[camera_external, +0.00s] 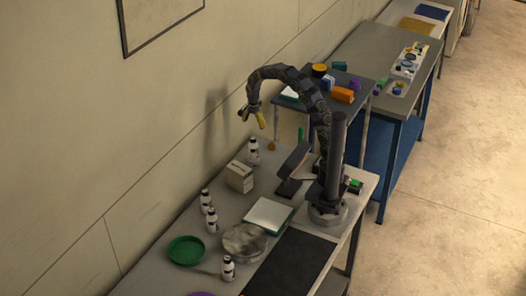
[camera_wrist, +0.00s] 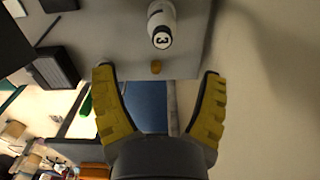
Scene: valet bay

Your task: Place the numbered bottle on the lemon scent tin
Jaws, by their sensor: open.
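My gripper (camera_external: 252,118) is open and empty, raised above the far end of the table. Its two yellow fingers are spread wide in the wrist view (camera_wrist: 157,72). A white bottle with a black band (camera_external: 253,151) stands upright below it. In the wrist view this bottle (camera_wrist: 161,20) shows a "3" on its top and lies beyond the fingertips, apart from them.
More similar bottles (camera_external: 212,221) stand nearer the front-left. A cardboard box (camera_external: 239,177), green dish (camera_external: 186,250), round grey plate (camera_external: 245,242), white-green pad (camera_external: 268,214) and dark mat (camera_external: 291,265) occupy the table. A wall runs along the left.

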